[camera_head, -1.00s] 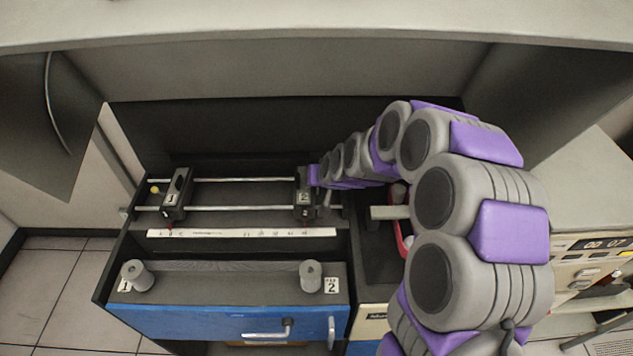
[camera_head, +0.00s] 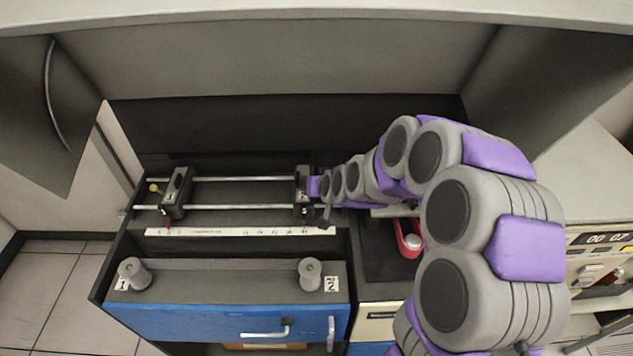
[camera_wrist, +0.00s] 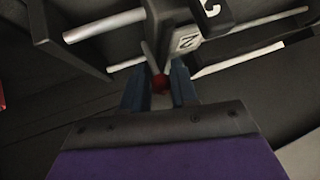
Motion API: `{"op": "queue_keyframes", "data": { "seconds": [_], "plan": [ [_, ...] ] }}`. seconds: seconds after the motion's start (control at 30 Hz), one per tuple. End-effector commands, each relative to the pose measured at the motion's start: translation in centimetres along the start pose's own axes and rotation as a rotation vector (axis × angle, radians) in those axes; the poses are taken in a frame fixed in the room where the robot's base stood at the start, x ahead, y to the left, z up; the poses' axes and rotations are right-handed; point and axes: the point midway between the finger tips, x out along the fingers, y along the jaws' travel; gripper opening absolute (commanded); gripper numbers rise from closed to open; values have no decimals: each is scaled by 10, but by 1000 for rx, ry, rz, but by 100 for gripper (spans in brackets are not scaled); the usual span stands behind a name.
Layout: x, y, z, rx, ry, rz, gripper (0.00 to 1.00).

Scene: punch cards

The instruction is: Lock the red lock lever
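A small red-tipped lever (camera_wrist: 160,83) shows in the wrist view on the block marked 2 (camera_wrist: 188,42). The red tip lies between the fingers of my gripper (camera_wrist: 160,88), which stand apart on either side of it. Contact cannot be made out. In the head view, block 2 (camera_head: 303,182) sits at the right end of two rails, with a small red tip (camera_head: 305,228) below it. My gripper is beside the right of this block, mostly hidden by my arm.
Block 1 (camera_head: 176,192) with its own red tip sits at the left of the rails (camera_head: 240,208). A white ruler strip (camera_head: 240,232) and a blue drawer (camera_head: 200,321) lie in front. A red handle-like part (camera_head: 404,246) is right of the rails.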

Motion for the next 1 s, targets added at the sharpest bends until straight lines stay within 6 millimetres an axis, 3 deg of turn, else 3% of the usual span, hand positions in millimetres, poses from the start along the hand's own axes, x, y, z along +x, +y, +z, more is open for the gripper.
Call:
{"op": "queue_keyframes", "data": {
  "seconds": [0.2,0.57,1.0],
  "plan": [
    [1,-1,-1,-3,2,1,47],
    [-6,-1,-5,-4,10,1,47],
    [-70,-1,-5,-3,10,1,47]
  ]
}}
